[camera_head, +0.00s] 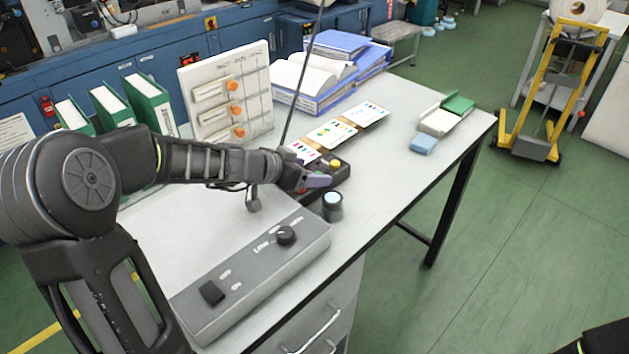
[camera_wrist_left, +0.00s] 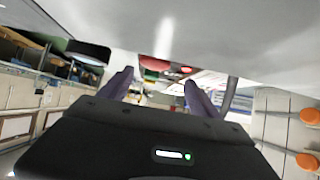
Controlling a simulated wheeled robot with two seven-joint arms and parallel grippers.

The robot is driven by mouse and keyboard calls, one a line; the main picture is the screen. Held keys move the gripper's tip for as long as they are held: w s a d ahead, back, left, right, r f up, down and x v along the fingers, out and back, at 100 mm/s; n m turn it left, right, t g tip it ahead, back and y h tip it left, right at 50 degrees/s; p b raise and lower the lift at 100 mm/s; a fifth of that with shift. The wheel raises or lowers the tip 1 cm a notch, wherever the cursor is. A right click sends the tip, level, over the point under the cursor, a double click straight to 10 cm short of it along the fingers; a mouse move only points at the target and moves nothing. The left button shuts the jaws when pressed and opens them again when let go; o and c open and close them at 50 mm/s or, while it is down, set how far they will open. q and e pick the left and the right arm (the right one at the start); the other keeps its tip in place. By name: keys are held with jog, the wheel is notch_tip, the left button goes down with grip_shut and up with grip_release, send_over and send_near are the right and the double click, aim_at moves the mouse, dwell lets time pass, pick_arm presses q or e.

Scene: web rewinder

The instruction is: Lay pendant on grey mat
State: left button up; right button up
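The pendant (camera_head: 338,167), a small black box with a yellow button, lies on the light tabletop in the head view, partly hidden behind my left gripper. My left gripper (camera_head: 317,181) is at its near left end; I cannot tell whether they touch. In the left wrist view my left gripper (camera_wrist_left: 158,95) has its two purple fingers spread apart, with a red and dark item (camera_wrist_left: 155,65) beyond them, possibly part of the pendant. Nothing is visibly held. I cannot make out a separate grey mat.
A grey control box (camera_head: 255,275) with a knob stands at the table's front. A small jar (camera_head: 332,206) is near the gripper. Printed cards (camera_head: 332,133), blue binders (camera_head: 335,75) and a rack with orange knobs (camera_head: 228,95) stand behind. The table's right middle is clear.

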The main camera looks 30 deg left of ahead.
pick_arm(q)
grip_shut()
jog(key=shift+r, duration=0.1)
dwell(0.5)
